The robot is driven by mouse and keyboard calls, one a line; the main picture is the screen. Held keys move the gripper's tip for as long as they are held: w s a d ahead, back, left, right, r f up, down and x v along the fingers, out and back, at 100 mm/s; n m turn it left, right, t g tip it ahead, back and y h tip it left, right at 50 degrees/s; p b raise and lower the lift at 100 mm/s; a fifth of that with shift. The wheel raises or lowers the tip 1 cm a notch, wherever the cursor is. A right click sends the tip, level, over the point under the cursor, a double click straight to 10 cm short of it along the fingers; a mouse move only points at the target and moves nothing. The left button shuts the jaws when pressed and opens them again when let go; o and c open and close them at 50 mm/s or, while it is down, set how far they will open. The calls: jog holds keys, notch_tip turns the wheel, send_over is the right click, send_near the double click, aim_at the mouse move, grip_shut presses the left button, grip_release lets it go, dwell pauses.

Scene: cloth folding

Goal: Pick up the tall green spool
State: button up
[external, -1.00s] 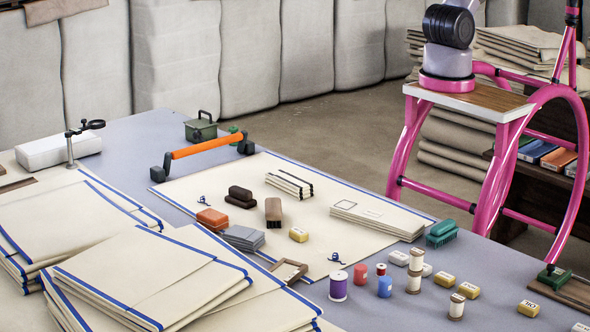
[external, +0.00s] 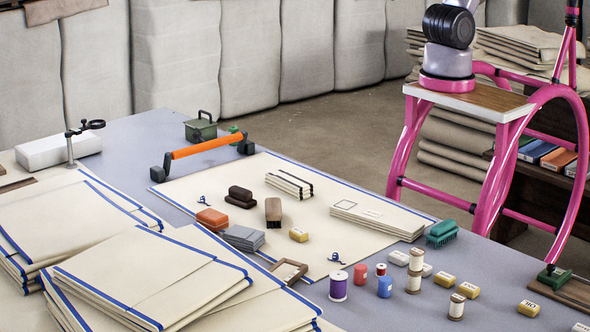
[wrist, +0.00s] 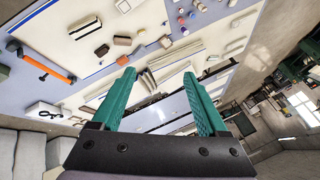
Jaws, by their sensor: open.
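I cannot clearly make out a tall green spool. A small green object (external: 234,130) stands behind the orange bar, partly hidden by it, beside the dark green tin; its shape is too small to tell. A purple spool (external: 338,286), a blue one (external: 384,287), small red ones and several cream ones (external: 414,271) stand upright at the table's front right. My gripper (wrist: 159,74) is open and empty in the wrist view, its two teal fingers wide apart above the table. It is outside the external view.
The orange bar (external: 207,147) with dark ends stands near the tin (external: 201,127). Folded cloth stacks (external: 150,275) fill the front left. A green brush (external: 441,233), blocks and folded pieces lie on and around the blue-edged cloth (external: 190,185). Bare grey table shows at the front right.

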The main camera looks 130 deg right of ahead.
jog(key=w+d+f+m+g+y, duration=0.15)
jog(key=w+d+f+m, duration=0.25)
jog(key=w+d, duration=0.45)
jog(key=w+d+f+m+y, duration=0.25)
jog(key=w+d+m, duration=0.25)
jog(key=w+d, duration=0.4)
jog(key=w+d+f+m+t+y, duration=0.1)
jog(key=w+d+f+m+t, duration=0.15)
jog(key=d+f, duration=0.6)
jog(key=w+d+f+m+t+y, duration=0.1)
jog(key=d+f+m, duration=0.4)
jog(key=d, duration=0.7)
jog(key=m+t+h, duration=1)
jog(key=m, duration=0.5)
send_near(234, 128)
jog(key=w, duration=0.4)
jog(key=shift+w+d+f, duration=0.1)
jog(key=shift+d, duration=0.25)
jog(key=w, duration=0.5)
jog(key=shift+w+d, duration=0.3)
jog(key=shift+d, duration=0.1)
grip_shut()
